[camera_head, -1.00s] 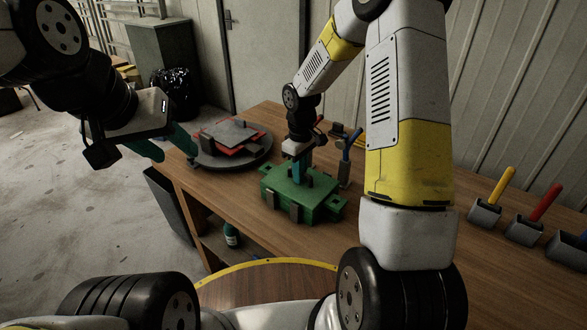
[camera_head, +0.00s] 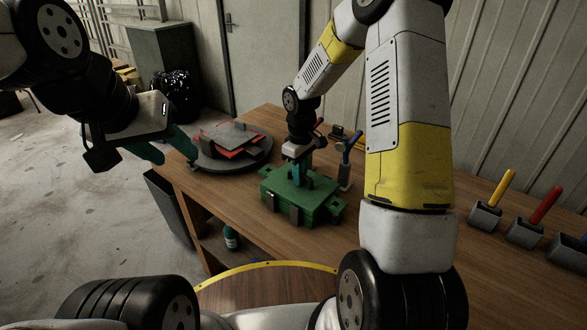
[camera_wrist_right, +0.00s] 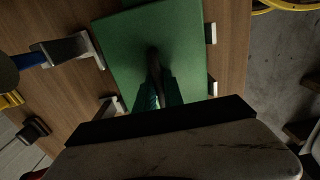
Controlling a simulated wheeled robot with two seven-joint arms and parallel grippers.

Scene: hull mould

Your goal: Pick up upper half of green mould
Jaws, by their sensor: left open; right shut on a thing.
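The green mould (camera_head: 318,213) stands on the wooden table. Its upper half (camera_head: 275,180) is a flat green block with dark brackets at the sides; it also fills the middle of the right wrist view (camera_wrist_right: 182,38). My right gripper (camera_head: 301,178) points down onto its top. In the right wrist view the teal fingers (camera_wrist_right: 160,88) are shut on a dark upright handle (camera_wrist_right: 153,55) in the middle of the top. A seam shows along the mould's side; I cannot tell whether there is a gap. My left gripper (camera_head: 168,152) is open and empty at the table's left end.
A round dark turntable (camera_head: 262,157) with red and grey mould parts (camera_head: 232,138) is behind the green mould. A blue-handled tool on a stand (camera_head: 346,170) is close on its right. Grey bins with yellow (camera_head: 487,215) and red (camera_head: 527,232) handles stand at the right.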

